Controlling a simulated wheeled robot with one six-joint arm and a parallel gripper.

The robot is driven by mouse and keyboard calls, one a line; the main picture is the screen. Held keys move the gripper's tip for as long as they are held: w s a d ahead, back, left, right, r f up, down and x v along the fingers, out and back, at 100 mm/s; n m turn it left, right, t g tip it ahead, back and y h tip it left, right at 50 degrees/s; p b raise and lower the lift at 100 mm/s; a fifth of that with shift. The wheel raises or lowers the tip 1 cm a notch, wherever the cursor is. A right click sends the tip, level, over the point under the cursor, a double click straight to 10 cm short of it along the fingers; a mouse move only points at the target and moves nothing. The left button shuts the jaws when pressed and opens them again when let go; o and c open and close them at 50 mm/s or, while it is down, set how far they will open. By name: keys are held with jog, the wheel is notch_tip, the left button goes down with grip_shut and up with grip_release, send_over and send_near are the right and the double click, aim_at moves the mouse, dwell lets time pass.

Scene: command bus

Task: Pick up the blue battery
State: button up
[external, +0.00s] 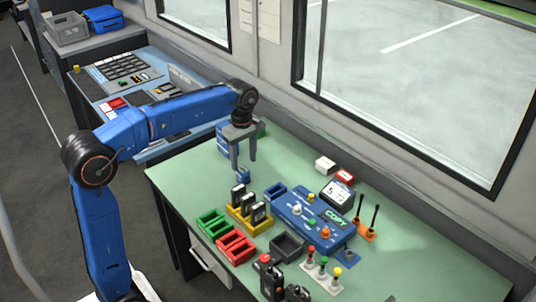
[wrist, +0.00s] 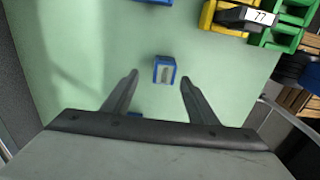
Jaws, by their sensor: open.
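The blue battery (external: 243,175) is a small blue block standing on the green table. In the wrist view the battery (wrist: 165,72) shows a pale grey face in a blue casing. It sits between the lines of the two fingers, near their tips and slightly nearer the right one. My gripper (external: 241,159) is open and empty, pointing down above the battery. In the wrist view my gripper (wrist: 159,76) has its dark fingers spread to either side of the battery, and I see no contact.
A yellow rack with black devices (external: 247,216) stands close in front of the battery. Green (external: 213,223) and red (external: 237,247) bins, a small blue bin (external: 275,191) and a blue control box (external: 312,217) stand nearby. A blue box (external: 222,137) is partly hidden behind my gripper.

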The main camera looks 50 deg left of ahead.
aim_at(243, 169)
jog(key=shift+s+d+f, duration=0.1)
jog(key=shift+s+f, duration=0.1)
jog(key=shift+f, duration=1.35)
jog(key=shift+s+f, duration=0.2)
jog(key=shift+f, duration=1.35)
jog(key=c, duration=1.2)
jog(key=shift+c, duration=0.2)
jog(key=shift+r, duration=0.15)
